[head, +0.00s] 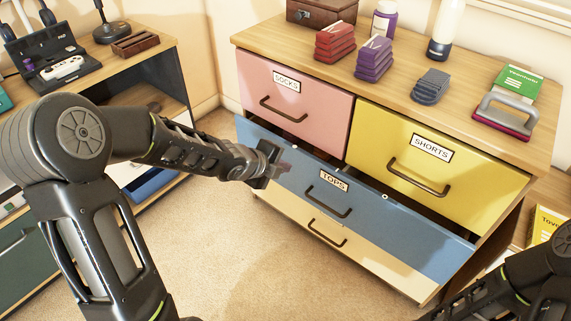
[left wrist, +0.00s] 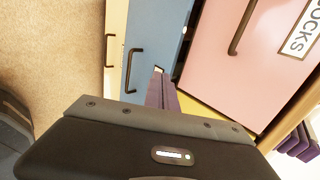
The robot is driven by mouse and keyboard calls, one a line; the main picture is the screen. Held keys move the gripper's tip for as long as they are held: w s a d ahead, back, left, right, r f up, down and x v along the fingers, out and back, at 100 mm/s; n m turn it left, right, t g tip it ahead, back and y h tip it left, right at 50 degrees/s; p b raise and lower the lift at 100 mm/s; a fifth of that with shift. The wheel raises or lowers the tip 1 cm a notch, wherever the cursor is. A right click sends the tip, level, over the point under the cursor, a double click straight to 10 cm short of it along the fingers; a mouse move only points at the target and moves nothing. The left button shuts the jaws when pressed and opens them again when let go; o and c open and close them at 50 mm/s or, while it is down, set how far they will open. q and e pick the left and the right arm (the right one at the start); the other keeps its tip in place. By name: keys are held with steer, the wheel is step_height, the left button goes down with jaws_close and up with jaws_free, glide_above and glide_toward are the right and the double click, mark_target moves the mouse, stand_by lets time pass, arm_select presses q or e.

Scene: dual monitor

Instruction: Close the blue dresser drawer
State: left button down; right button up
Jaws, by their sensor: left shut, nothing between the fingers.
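The blue drawer (head: 375,215), labelled TOPS, sits under the pink and yellow drawers of the wooden dresser. It stands out from the dresser, with a dark gap along its top edge, and its dark handle (head: 328,198) is on the front. In the left wrist view the blue front (left wrist: 163,40) lies just past my fingers. My left gripper (head: 280,168) is shut and empty, at the upper left part of the blue front. I cannot tell whether its fingertips (left wrist: 160,78) touch the drawer. Part of my right arm shows at the lower right; its gripper is out of view.
The pink SOCKS drawer (head: 313,117) and yellow SHORTS drawer (head: 385,183) are above. A cream drawer (head: 370,258) is below. Folded clothes, bottles and a box stand on the dresser top (head: 390,82). A desk (head: 120,68) is at left. The carpet (head: 245,270) in front is clear.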

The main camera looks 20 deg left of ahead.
steer(key=shift+c, duration=0.7)
steer(key=c, duration=0.5)
arm_select(q)
steer(key=s+d+f+n+g+h, duration=0.1)
steer(key=s+d+f+n+g, duration=0.1)
steer(key=s+d+f+n, duration=0.5)
steer(key=s+d+f+n+g+h, duration=0.1)
steer(key=s+d+f+n+g, duration=0.1)
steer(key=s+d+f+n, duration=0.6)
arm_select(e)
jaws_close()
arm_select(q)
steer(key=s+d+f+n+g, duration=0.1)
steer(key=s+f+n+g, duration=0.3)
steer(key=s+f+n, duration=0.4)
steer(key=s+f, duration=0.2)
steer(key=s, duration=0.4)
steer(key=shift+s+d+f+y, duration=0.25)
steer(key=shift+s+f+y, duration=0.05)
steer(key=shift+y, duration=0.1)
